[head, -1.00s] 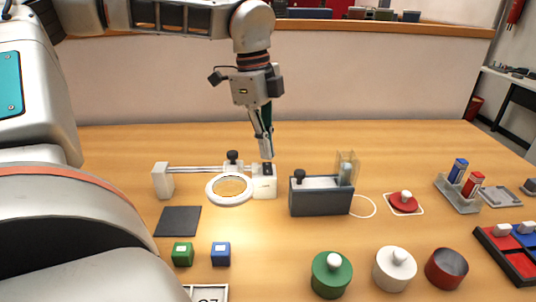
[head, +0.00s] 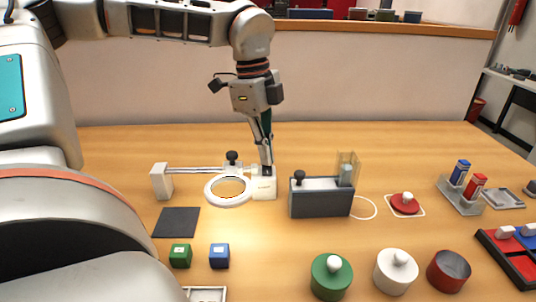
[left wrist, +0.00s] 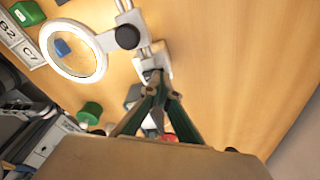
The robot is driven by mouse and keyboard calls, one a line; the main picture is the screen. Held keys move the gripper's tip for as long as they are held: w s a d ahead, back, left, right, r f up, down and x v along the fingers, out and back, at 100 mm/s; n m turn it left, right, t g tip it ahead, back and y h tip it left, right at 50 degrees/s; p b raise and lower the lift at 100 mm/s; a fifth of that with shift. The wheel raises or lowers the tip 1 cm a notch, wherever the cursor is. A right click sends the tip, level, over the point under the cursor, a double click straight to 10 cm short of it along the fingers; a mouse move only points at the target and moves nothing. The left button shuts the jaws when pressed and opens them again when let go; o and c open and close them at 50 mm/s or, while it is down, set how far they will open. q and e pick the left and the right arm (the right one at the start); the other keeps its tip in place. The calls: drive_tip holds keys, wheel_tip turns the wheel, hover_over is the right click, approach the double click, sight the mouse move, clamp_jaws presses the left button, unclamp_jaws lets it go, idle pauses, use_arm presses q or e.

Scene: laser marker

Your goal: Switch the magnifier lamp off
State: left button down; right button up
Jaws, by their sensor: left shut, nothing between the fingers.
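The magnifier lamp has a white ring head (head: 228,190) around a clear lens, a black knob (head: 232,158), a thin metal arm and a white block (head: 264,187) at its right end. The fingertips hide the switch there. In the left wrist view the fingertips (left wrist: 155,78) meet the white block (left wrist: 152,58), beside the ring (left wrist: 74,50).
A dark pad (head: 177,222), a green cube (head: 180,256) and a blue cube (head: 219,256) lie in front. Round containers (head: 332,276) stand nearer right. The table behind the lamp is clear.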

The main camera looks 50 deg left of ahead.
use_arm(q)
drive_tip(key=shift+f, duration=0.25)
use_arm(e)
drive_tip(key=shift+f, duration=0.15)
use_arm(q)
drive_tip(key=shift+r, duration=0.1)
drive_tip(key=shift+r+p, duration=0.4)
drive_tip(key=shift+r, duration=3.05)
use_arm(e)
drive_tip(key=shift+w+r, duration=0.25)
drive_tip(key=shift+r, duration=0.2)
drive_tip(key=shift+w+r, duration=0.2)
drive_tip(key=shift+r, duration=0.25)
